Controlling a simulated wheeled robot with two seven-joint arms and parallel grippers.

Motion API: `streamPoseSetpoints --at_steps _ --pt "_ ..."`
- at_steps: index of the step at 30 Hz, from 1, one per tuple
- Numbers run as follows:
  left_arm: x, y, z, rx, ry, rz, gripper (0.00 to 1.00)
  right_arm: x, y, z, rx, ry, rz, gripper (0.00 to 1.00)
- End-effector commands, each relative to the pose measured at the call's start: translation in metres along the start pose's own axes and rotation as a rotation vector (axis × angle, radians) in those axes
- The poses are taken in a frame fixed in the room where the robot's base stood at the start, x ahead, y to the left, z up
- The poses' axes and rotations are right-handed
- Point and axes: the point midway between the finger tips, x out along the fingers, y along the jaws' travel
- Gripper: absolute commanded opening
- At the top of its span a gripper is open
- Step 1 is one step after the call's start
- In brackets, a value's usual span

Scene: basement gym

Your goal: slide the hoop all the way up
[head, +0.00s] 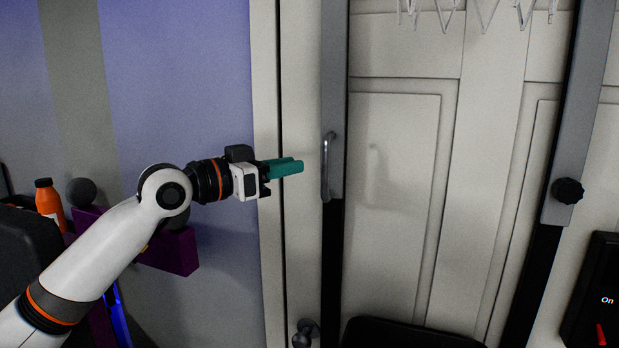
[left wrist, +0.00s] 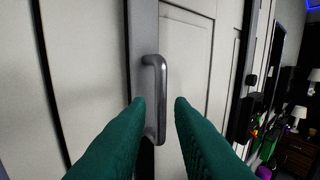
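The white hoop net (head: 480,14) hangs at the top edge of the head view; its rim is out of frame. A grey vertical rail (head: 334,80) runs down the left of the white door and carries a metal bar handle (head: 327,168). The handle also shows in the left wrist view (left wrist: 158,95). My left gripper (head: 300,166) has teal fingers and is just left of the handle in the head view. In the left wrist view its fingers (left wrist: 160,102) are apart, with the handle ahead in the gap, not gripped. My right gripper is not in view.
A second grey rail (head: 585,100) with a black knob (head: 567,190) stands at the right. A door knob (head: 304,334) is at the bottom. A black box marked "On" (head: 597,290) is at lower right. An orange bottle (head: 49,200) stands at the left.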

Motion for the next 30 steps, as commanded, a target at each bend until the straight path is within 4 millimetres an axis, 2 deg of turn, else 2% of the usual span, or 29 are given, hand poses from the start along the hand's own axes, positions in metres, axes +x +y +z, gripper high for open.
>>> streamPoseSetpoints --at_steps 1,7,17,20,23,26,29,30 --pt "-0.009 0.0 -0.004 0.002 0.0 0.002 0.2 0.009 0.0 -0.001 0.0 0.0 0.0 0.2" --pt "-0.029 0.0 -0.001 0.001 0.0 0.0 0.2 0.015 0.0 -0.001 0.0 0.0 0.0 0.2" --pt "-0.032 0.0 0.001 0.001 0.0 0.0 0.2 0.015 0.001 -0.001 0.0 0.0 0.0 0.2" --pt "-0.03 0.004 -0.005 -0.008 0.002 0.008 0.2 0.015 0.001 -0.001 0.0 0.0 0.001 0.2" --pt "-0.024 0.024 -0.029 -0.041 0.01 0.047 0.2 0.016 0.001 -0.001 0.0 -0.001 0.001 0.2" --pt "-0.015 0.058 -0.077 -0.097 0.029 0.122 0.2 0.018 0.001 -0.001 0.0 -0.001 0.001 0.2" --pt "-0.01 0.095 -0.144 -0.159 0.065 0.218 0.2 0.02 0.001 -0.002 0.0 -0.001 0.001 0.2" --pt "-0.009 0.108 -0.173 -0.18 0.082 0.255 0.2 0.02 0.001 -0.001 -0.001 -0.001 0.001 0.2"
